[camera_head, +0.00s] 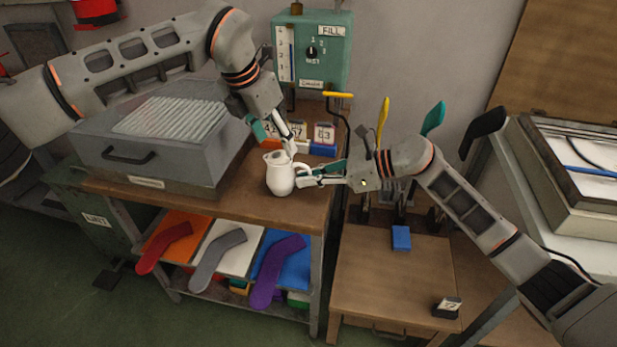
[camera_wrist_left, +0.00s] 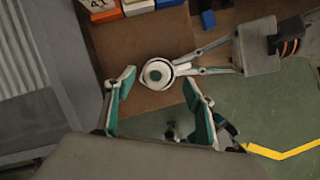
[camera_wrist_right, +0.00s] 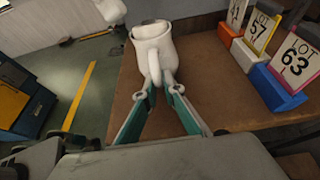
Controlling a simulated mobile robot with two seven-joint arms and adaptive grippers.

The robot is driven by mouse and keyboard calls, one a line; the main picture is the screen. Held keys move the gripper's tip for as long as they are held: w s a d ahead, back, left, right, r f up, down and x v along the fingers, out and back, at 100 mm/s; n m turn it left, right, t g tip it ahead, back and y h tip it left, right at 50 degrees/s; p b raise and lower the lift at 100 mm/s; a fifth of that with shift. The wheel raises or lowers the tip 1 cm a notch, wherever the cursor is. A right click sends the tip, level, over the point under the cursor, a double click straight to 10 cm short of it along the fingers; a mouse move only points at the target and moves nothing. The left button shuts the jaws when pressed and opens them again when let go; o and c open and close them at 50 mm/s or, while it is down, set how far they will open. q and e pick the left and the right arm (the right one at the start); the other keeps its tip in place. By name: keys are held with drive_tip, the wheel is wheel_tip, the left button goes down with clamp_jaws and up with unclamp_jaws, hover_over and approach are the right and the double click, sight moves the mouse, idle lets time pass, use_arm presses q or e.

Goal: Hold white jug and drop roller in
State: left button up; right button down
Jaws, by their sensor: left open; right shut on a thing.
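The white jug (camera_head: 280,176) stands upright near the front edge of the wooden bench; it also shows in the right wrist view (camera_wrist_right: 152,50). My right gripper (camera_head: 308,177) is shut on the jug's handle (camera_wrist_right: 155,69) from the right. My left gripper (camera_head: 276,141) is above the jug, pointing down, with its fingers spread apart.
Lot cards 57 (camera_wrist_right: 260,33) and 63 (camera_wrist_right: 294,65) stand on coloured blocks behind the jug. A grey ribbed box (camera_head: 150,150) fills the bench's left. A teal FILL unit (camera_head: 312,60) is on the wall.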

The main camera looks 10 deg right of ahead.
use_arm(q)
drive_tip(key=v, duration=1.2)
use_arm(e)
drive_tip(key=c, duration=2.1)
unclamp_jaws()
drive_tip(key=shift+d, duration=0.15)
